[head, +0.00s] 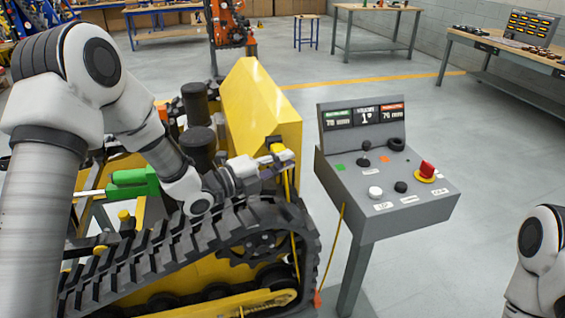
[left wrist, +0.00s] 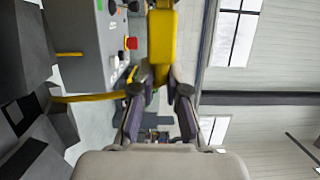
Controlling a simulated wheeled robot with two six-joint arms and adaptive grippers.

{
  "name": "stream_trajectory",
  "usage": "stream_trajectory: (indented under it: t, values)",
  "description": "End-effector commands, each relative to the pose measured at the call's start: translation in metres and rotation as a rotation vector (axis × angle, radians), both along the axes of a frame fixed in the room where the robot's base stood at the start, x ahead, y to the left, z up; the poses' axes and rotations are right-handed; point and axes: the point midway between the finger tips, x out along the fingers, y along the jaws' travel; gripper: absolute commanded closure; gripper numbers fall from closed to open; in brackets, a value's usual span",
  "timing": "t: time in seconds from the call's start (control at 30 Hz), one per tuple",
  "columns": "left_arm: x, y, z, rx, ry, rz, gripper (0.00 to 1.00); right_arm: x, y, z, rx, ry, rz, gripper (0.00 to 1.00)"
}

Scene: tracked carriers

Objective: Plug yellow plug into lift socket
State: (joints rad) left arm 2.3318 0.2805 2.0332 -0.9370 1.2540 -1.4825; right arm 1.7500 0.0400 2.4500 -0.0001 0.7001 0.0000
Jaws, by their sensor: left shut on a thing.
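My left gripper (head: 281,158) is at the right end of the tracked carrier's yellow housing (head: 250,105), above the track. In the left wrist view the gripper (left wrist: 160,80) is shut on the yellow plug (left wrist: 160,42), a yellow block between the fingertips that reaches the top edge. A yellow cable (head: 294,245) hangs down below the gripper. I cannot pick out the lift socket or tell whether the plug touches it. My right arm shows at the lower right; its gripper is out of view.
A grey control console (head: 385,190) with displays, knobs and a red button (head: 427,168) stands right of the carrier. A second yellow cable (head: 331,255) hangs beside it. The black track (head: 170,255) lies below my left arm.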

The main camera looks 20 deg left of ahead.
Motion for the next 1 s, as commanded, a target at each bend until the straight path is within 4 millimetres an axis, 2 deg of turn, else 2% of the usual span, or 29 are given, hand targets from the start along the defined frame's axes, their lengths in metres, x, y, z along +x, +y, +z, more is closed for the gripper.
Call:
stream_trajectory:
  t: [1.0]
  values:
    - [0.0009,0.0006,-0.0004,-0.001,0.0,0.0,1.0,0.0,-0.0001,-0.0064,0.0,0.0,0.0,0.6]
